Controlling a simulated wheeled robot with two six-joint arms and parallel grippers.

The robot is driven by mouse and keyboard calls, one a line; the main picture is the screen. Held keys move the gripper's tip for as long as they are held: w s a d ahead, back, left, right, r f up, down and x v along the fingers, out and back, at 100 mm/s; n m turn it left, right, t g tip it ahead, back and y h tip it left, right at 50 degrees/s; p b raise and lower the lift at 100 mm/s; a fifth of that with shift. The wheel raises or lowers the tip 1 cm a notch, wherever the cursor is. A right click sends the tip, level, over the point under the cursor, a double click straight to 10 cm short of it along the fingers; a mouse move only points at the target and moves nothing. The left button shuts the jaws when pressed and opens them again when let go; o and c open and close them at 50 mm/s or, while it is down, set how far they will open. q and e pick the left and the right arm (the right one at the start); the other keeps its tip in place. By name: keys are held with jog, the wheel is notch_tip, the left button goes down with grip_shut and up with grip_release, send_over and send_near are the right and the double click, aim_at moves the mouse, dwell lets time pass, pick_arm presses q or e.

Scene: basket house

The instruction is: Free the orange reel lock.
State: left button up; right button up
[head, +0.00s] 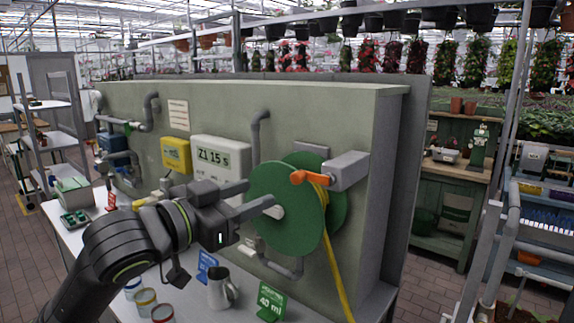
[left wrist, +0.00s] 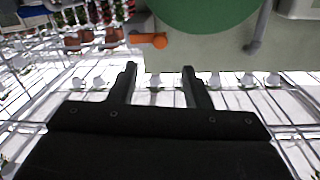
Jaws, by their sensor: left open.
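The orange reel lock (head: 310,177) is a small lever at the top of the green hose reel (head: 270,222), beside a grey box (head: 349,170) on the wall panel. A yellow hose (head: 335,268) hangs from the reel. My left gripper (head: 261,194) is open, its fingers pointing at the reel, left of and slightly below the lock. In the left wrist view, the orange lock (left wrist: 150,40) lies beyond the open, empty fingers (left wrist: 160,70), and the green reel (left wrist: 205,12) shows at the top edge. The lock appears apart from the fingers. My right gripper is not in view.
A white controller reading "Z1 15 s" (head: 220,155), a yellow box (head: 176,154) and grey pipes (head: 260,128) are on the panel. A metal jug (head: 221,288), a green "40 ml" card (head: 270,302) and several tins (head: 146,300) stand on the bench below.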

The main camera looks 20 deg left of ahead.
aim_at(294, 178)
pick_arm(q)
jog(key=shift+p+x, duration=1.55)
jog(key=shift+x, duration=3.15)
jog(key=shift+c, duration=0.4)
grip_shut()
